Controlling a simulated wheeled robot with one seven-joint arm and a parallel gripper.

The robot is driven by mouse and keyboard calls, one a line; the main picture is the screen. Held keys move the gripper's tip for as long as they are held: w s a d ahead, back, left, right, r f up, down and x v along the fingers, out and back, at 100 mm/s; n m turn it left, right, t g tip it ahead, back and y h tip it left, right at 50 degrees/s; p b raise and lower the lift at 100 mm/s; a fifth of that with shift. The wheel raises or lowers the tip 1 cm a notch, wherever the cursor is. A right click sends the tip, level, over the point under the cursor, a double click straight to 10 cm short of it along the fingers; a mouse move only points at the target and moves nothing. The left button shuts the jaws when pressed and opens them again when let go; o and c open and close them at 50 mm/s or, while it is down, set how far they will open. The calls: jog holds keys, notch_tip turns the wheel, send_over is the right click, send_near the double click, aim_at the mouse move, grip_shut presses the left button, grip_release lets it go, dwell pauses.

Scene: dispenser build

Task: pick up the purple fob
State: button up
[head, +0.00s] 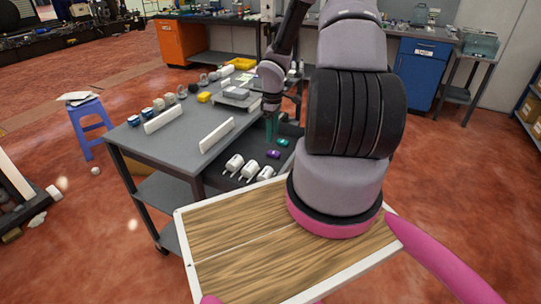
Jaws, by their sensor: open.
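The purple fob (273,154) is small and lies in the dark tray or drawer (228,184) at the right front of the grey cart. My gripper (271,138) points down just behind and above the purple fob, with thin teal-grey fingers. It is open, and I see nothing held in it. The fingers look apart from the fob, but the exact gap is too small to tell.
A teal fob (283,142) lies close behind the purple one. Several white plug-like items (250,170) stand in front. The cart top (187,125) holds two white bars, a yellow block (204,97) and small round items. A blue stool (88,122) stands left.

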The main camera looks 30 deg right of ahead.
aim_at(274, 152)
notch_tip(274, 152, down, 8)
jog(key=shift+s+d+f, duration=0.15)
grip_shut()
dwell(0.4)
